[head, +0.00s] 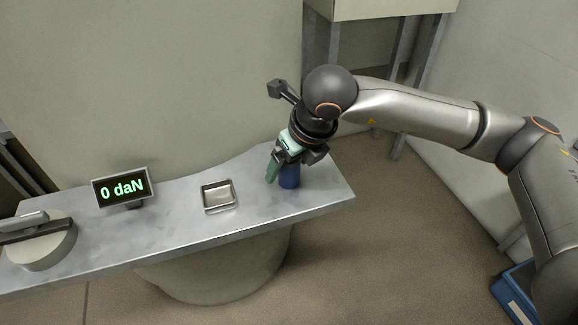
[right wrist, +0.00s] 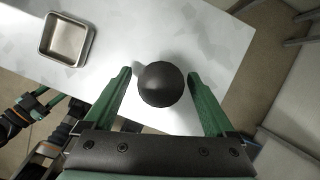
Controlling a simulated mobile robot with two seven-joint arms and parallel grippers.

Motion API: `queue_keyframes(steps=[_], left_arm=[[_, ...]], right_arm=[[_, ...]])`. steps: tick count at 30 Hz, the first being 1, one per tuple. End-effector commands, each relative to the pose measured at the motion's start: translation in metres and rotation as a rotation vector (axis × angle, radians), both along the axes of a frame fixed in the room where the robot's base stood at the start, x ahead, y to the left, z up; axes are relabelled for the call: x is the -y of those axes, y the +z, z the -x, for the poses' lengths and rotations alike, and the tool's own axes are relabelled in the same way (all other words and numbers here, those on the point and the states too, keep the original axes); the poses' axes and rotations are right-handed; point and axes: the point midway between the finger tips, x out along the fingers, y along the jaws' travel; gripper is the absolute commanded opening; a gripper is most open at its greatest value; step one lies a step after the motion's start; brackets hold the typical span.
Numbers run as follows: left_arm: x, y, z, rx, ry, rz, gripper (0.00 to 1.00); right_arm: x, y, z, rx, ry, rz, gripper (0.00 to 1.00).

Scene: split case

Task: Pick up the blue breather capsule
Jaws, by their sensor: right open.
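The blue breather capsule (head: 289,178) stands upright near the right end of the metal bench. Its round dark top (right wrist: 161,84) shows from above in the right wrist view. My right gripper (head: 280,176) is open and points down at the capsule. In the right wrist view, the green fingers of my right gripper (right wrist: 163,95) are on either side of the dark top, with visible gaps. The gripper hides part of the capsule in the head view. My left gripper (right wrist: 34,106) seems to show at the left edge of the right wrist view, too small to read.
A small square metal tray (head: 219,196) lies on the bench (head: 180,225) left of the capsule. A display (head: 122,187) reading "0 daN" and a round grey device (head: 42,250) stand further left. A wall runs close behind the bench. A blue crate (head: 512,292) is on the floor at right.

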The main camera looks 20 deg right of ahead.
Motion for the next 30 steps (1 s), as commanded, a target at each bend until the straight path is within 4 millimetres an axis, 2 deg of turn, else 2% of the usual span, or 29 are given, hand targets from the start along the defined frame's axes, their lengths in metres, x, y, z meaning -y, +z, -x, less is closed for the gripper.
queue_keyframes(steps=[6,30], left_arm=[[-0.0006,-0.0017,0.0007,-0.004,0.000,-0.002,0.50],[-0.0008,-0.0015,0.0007,-0.003,0.000,-0.001,0.50]], right_arm=[[-0.0003,-0.0008,-0.0005,0.001,0.001,0.000,0.90],[0.0001,-0.0004,-0.0003,0.000,0.000,0.000,0.00]])
